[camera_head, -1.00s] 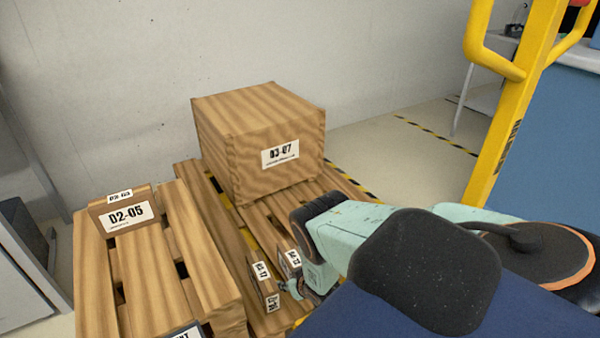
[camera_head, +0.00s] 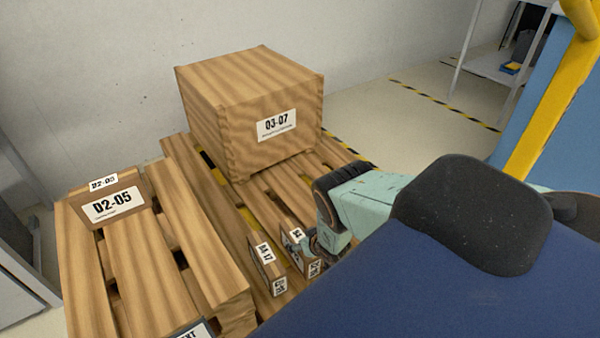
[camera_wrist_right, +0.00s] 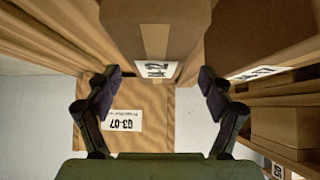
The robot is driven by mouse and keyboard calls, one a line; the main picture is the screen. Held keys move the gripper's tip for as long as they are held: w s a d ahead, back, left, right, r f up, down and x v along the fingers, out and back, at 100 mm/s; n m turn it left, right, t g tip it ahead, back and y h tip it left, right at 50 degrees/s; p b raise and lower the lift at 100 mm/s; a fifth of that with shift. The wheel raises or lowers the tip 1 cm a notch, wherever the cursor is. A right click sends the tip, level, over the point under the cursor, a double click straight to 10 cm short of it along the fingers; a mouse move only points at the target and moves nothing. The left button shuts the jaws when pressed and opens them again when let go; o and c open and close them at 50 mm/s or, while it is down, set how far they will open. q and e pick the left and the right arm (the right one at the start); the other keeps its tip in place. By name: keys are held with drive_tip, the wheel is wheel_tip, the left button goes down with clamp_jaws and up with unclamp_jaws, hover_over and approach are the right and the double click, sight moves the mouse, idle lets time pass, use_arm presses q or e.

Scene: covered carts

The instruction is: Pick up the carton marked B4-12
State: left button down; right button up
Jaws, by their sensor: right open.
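Two small brown cartons with white labels stand on the pallet in the head view. The left carton (camera_head: 267,266) shows a label that may read B4-17. The right carton (camera_head: 292,244) is partly hidden by my right gripper (camera_head: 318,245), and its label is too small to read surely. In the right wrist view my right gripper (camera_wrist_right: 158,80) is open, its fingers apart. A taped brown carton (camera_wrist_right: 155,25) lies ahead between them, its upside-down label seeming to end in 12. I see no finger closed on it. My left gripper is not in view.
A large wooden-patterned box marked 03-07 (camera_head: 250,115) stands on the pallet behind the cartons. A slatted pallet (camera_head: 150,270) with a D2-05 box (camera_head: 112,200) is at the left. Another carton (camera_wrist_right: 265,35) stands right of the fingers in the wrist view. A yellow post (camera_head: 545,130) is at the right.

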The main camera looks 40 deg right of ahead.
drive_tip(key=shift+w+d+f+b, duration=0.2)
drive_tip(key=shift+f+b, duration=0.2)
drive_tip(key=shift+f, duration=0.15)
drive_tip(key=shift+w+d+f+b, duration=0.1)
drive_tip(key=shift+w+f+b, duration=0.1)
drive_tip(key=shift+f+b, duration=0.25)
drive_tip(key=shift+b+x, duration=0.75)
drive_tip(key=shift+x, duration=0.3)
drive_tip(key=shift+s+r, duration=0.1)
clamp_jaws()
